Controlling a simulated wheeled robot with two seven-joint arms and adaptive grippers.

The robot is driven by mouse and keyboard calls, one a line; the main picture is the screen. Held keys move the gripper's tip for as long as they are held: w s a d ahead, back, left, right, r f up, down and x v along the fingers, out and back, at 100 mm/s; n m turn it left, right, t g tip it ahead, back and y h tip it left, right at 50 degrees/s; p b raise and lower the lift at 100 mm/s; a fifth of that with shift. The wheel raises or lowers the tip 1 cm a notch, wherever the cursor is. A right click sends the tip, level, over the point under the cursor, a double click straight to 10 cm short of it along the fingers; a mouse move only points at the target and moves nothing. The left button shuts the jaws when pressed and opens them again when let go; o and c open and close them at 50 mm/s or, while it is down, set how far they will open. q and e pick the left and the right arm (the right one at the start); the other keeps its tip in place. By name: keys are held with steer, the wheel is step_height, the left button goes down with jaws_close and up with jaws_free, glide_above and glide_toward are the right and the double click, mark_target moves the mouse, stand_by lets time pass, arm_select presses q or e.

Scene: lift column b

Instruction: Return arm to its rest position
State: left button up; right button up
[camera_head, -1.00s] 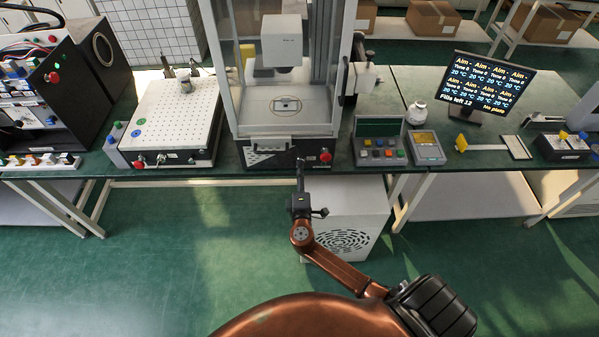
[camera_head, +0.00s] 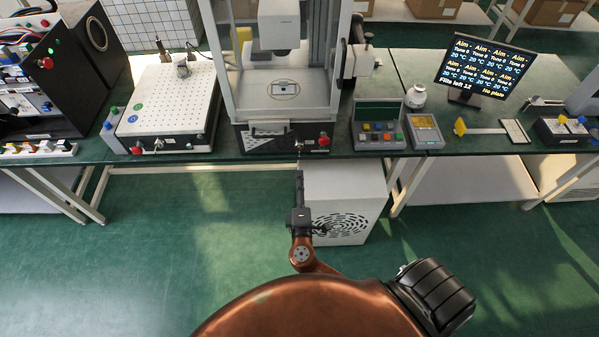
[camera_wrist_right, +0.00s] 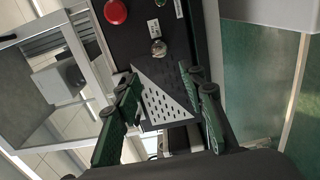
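My right arm (camera_head: 315,267) is copper-brown with black parts and reaches forward from the bottom of the head view. My right gripper (camera_head: 299,181) is in front of the enclosed machine (camera_head: 262,137), near the bench edge, and looks apart from it. In the right wrist view the two green-faced fingers (camera_wrist_right: 163,112) are spread with nothing held between them. My left gripper does not show.
The green bench (camera_head: 230,157) runs across the view. A perforated white plate unit (camera_head: 170,105) stands left of the machine. A button box (camera_head: 378,135), a white jar (camera_head: 415,97) and a screen (camera_head: 485,68) stand right. A white vented box (camera_head: 345,200) is below the bench. Green floor is clear nearby.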

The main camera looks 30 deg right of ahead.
steer(key=shift+s+a, duration=0.15)
steer(key=shift+s, duration=0.1)
stand_by(0.4)
